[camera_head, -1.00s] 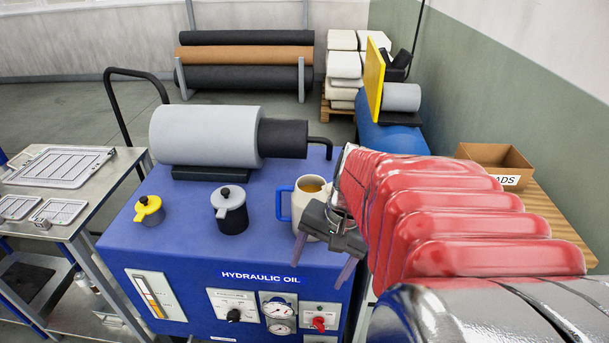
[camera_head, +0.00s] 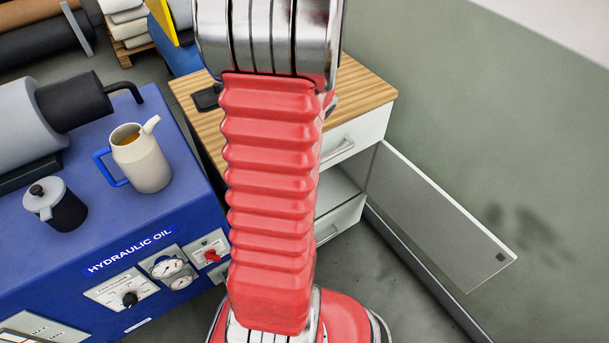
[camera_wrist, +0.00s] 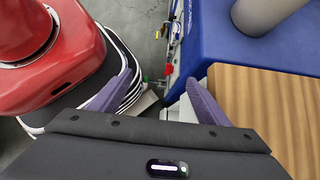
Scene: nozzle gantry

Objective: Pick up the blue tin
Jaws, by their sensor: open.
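I see no blue tin in either view. My gripper (camera_wrist: 160,78) shows in the wrist view with its two purple fingers apart and nothing between them. It hangs over the gap beside the blue hydraulic oil unit, with the wooden top at right. In the head view my raised red arm hides my gripper and part of the wooden-topped cabinet (camera_head: 376,84).
A cream jug (camera_head: 147,165) with a blue handle and a grey-black lidded pot (camera_head: 66,211) stand on the blue hydraulic oil unit (camera_head: 110,222). A pale panel (camera_head: 440,212) sticks out right of the cabinet. Floor shows in front.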

